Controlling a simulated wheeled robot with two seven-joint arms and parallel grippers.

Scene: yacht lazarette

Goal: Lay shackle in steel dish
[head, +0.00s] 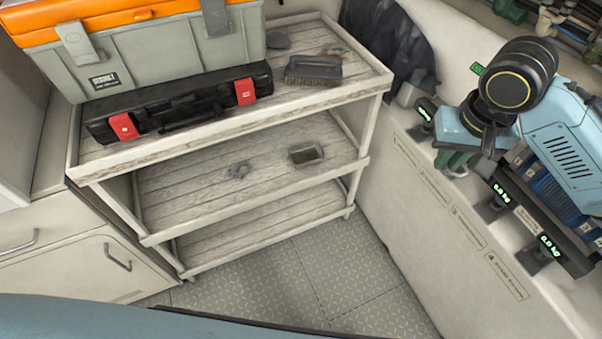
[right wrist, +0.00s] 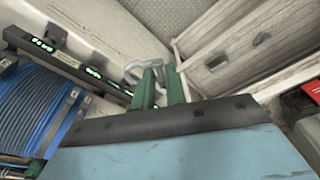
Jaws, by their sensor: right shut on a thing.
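My right gripper (head: 452,160) is at the right of the head view, beside the wall panel and away from the shelf. In the right wrist view its green fingers (right wrist: 162,85) are shut on a grey, loop-shaped metal piece, which looks like the shackle (right wrist: 133,70). The fingers hide part of it. A small rectangular steel dish (head: 292,158) with a brownish inside sits on the middle shelf. A small grey metal fitting (head: 239,170) lies left of the dish, apart from it. My left gripper is not in view.
The top shelf holds a grey and orange box (head: 160,50), a black case with red latches (head: 180,103) and a brush (head: 313,69). The shelf above limits room over the middle shelf (head: 190,205). Blue coiled rope (right wrist: 45,105) and lit displays line the wall.

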